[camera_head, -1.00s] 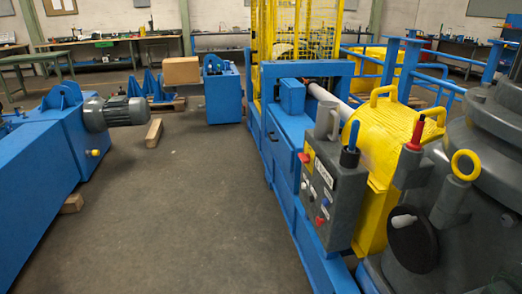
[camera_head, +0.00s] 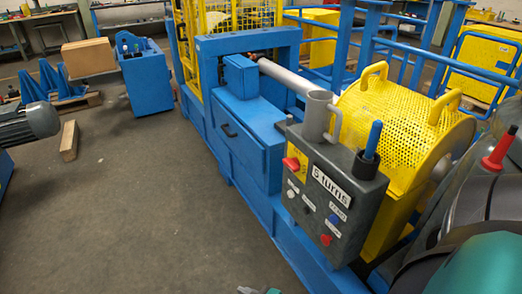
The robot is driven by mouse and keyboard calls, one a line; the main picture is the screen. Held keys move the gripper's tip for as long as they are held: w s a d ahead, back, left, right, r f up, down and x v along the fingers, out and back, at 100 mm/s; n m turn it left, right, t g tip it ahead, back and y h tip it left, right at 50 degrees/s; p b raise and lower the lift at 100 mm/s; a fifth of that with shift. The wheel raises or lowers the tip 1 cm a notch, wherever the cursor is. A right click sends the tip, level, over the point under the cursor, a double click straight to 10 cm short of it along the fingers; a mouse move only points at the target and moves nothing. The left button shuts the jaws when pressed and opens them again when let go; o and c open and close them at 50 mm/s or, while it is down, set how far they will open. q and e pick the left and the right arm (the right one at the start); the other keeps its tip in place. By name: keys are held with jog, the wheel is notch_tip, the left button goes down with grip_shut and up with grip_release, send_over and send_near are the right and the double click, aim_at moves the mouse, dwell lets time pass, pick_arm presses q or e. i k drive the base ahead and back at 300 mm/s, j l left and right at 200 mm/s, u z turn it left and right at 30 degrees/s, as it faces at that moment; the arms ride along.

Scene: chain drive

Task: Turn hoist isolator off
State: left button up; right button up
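A dark grey control box (camera_head: 333,196) stands in front of the yellow mesh guard. A red switch handle (camera_head: 291,163) on a yellow backing sits at its upper left; it looks like the isolator, but I cannot read a label or its exact position. Lower on the face are a white button (camera_head: 293,183), a blue button (camera_head: 334,219) and a red button (camera_head: 326,239). A plate reads "5 turns". Neither gripper can be made out. A teal shape at the lower right looks like part of my arm; a small piece at the bottom edge is unclear.
A grey cup (camera_head: 317,116) and a blue-handled tool (camera_head: 373,140) in a holder stand at the box's top. The yellow mesh guard (camera_head: 400,115) is behind it. A blue machine frame (camera_head: 240,140) runs along its left. The floor (camera_head: 130,210) left of it is clear.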

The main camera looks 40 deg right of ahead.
aim_at(293, 164)
jog(key=i+z, duration=0.2)
jog(key=i, duration=0.2)
jog(key=i+j+z, duration=0.2)
jog(key=i, duration=0.2)
jog(key=i+j+z, duration=0.15)
jog(key=i, duration=0.25)
jog(key=i+j+z, duration=0.15)
jog(key=i+z, duration=0.15)
jog(key=z, duration=0.15)
jog(key=i+j+z, duration=0.25)
jog(key=z, duration=0.25)
jog(key=i+j+z, duration=0.2)
jog(key=j+z, duration=0.25)
jog(key=i+j+z, duration=0.15)
jog(key=j+z, duration=0.2)
jog(key=z, duration=0.15)
jog(key=j+z, duration=0.45)
jog(key=j, duration=0.3)
jog(key=i+j, duration=0.05)
